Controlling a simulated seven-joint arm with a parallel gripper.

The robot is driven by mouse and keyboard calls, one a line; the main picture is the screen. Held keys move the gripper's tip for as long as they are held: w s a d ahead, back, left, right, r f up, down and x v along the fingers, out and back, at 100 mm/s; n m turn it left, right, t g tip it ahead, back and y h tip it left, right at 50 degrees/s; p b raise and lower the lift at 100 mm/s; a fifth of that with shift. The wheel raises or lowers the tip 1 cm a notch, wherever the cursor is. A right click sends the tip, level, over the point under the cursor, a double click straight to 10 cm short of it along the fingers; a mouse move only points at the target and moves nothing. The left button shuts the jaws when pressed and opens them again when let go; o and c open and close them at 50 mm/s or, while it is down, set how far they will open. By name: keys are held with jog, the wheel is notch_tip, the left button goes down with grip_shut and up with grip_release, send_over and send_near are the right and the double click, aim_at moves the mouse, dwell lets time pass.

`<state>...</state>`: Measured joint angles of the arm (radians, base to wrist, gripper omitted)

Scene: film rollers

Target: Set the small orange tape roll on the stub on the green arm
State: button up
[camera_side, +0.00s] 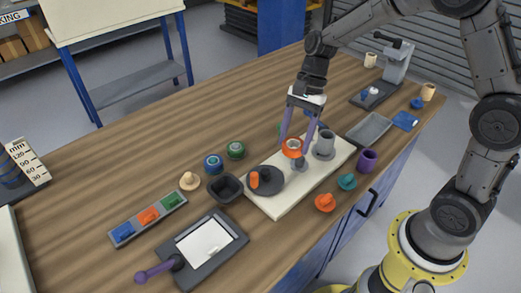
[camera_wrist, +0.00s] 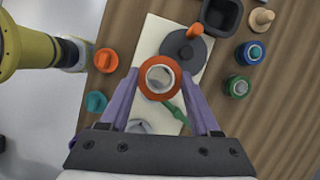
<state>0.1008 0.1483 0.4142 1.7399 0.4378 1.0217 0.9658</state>
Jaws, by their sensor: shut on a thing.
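My gripper (camera_side: 295,144) is shut on the small orange tape roll (camera_side: 291,153), above the pale board. In the wrist view the orange roll (camera_wrist: 143,86) sits between the purple fingertips (camera_wrist: 160,77), and something grey shows inside its ring. A green arm (camera_wrist: 174,114) shows partly below the roll in the wrist view; its far end is hidden under the roll. In the side view only a bit of green shows behind a finger. A grey post (camera_side: 300,164) stands just below the roll. I cannot tell whether they touch, and the stub is not clearly visible.
The pale board (camera_side: 285,202) also carries a dark disc with an orange peg (camera_side: 265,180) and an upright grey cylinder (camera_side: 325,142). Orange (camera_side: 325,203) and teal (camera_side: 347,181) knobs and a purple cup (camera_side: 367,160) stand near the front edge. A black bowl (camera_side: 225,188) is left.

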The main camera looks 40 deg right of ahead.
jog(key=d+m, duration=0.1)
jog(key=d, duration=0.3)
jog(key=shift+t, duration=0.3)
jog(key=shift+a+f, duration=0.1)
jog(key=shift+f, duration=3.6)
jog(key=o, duration=1.4)
jog(key=v, duration=1.3)
jog(key=shift+r, duration=0.4)
